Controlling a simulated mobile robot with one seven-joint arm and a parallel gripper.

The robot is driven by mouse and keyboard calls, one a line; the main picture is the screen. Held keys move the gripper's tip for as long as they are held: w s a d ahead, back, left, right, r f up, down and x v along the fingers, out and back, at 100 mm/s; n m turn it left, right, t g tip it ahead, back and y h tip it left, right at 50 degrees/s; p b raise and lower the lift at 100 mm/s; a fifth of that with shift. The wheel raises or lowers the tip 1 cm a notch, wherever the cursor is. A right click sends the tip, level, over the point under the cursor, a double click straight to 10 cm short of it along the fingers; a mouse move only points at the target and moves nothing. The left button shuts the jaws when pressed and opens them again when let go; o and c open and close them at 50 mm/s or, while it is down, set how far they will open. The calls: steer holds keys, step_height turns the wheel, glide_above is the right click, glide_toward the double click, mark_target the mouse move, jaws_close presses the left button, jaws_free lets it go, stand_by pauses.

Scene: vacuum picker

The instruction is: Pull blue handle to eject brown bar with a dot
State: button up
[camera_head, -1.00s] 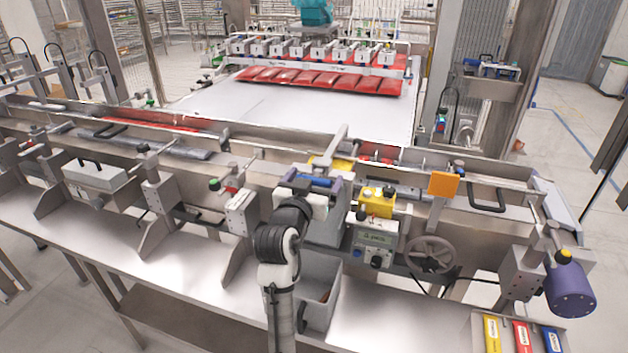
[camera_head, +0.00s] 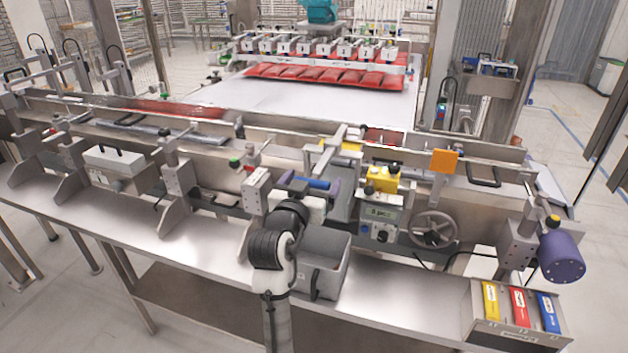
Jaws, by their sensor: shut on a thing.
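The blue handle (camera_head: 310,183) is a short bar at the front of the conveyor line, just left of the yellow control box. My gripper (camera_head: 308,189) is shut on it, with dark fingers at both ends of the bar. My wrist and arm hide part of the area below. No brown bar with a dot can be made out.
A yellow button box (camera_head: 383,179), a counter display (camera_head: 379,213) and a handwheel (camera_head: 434,229) stand right of my gripper. A holder with yellow, red and blue packs (camera_head: 520,320) is at the lower right. Red pouches (camera_head: 325,76) lie under the picker behind.

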steer(key=shift+v, duration=1.2)
steer(key=shift+f, duration=0.2)
steer(key=o, duration=1.1)
steer(key=shift+r+p+v, duration=0.15)
steer(key=shift+p+v, duration=1.7)
steer(key=shift+v, duration=1.7)
steer(key=shift+r+p+v, duration=0.15)
steer(key=shift+p+v, duration=1.7)
steer(key=shift+v, duration=1.7)
